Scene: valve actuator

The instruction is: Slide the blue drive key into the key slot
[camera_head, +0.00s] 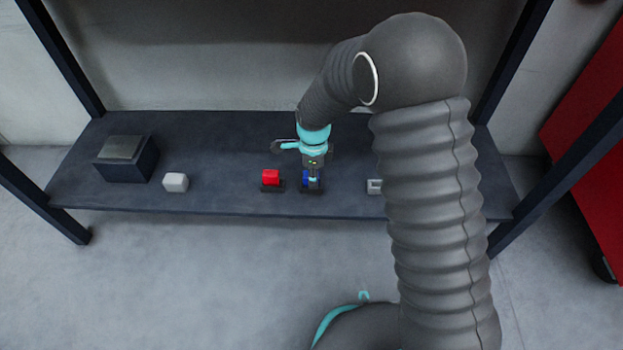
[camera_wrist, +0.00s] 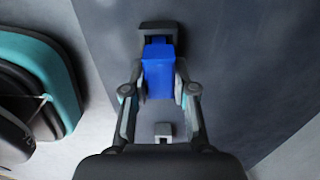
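The blue drive key (camera_wrist: 159,72) is a blue block between the two fingers of my gripper (camera_wrist: 160,88) in the wrist view. The fingertips lie against its sides with no clear gap. In the head view my gripper (camera_head: 313,178) points down at the blue drive key (camera_head: 305,180), which is mostly hidden behind it. A dark holder (camera_head: 311,190) sits directly under or behind the key; I cannot tell whether they touch. A small pale grey notched block (camera_head: 374,186), which looks like the key slot, stands to the right, partly hidden by my arm.
A white cube (camera_head: 175,183) and a dark box (camera_head: 126,158) stand farther left on the dark shelf (camera_head: 225,150). Shelf posts (camera_head: 38,210) frame both sides.

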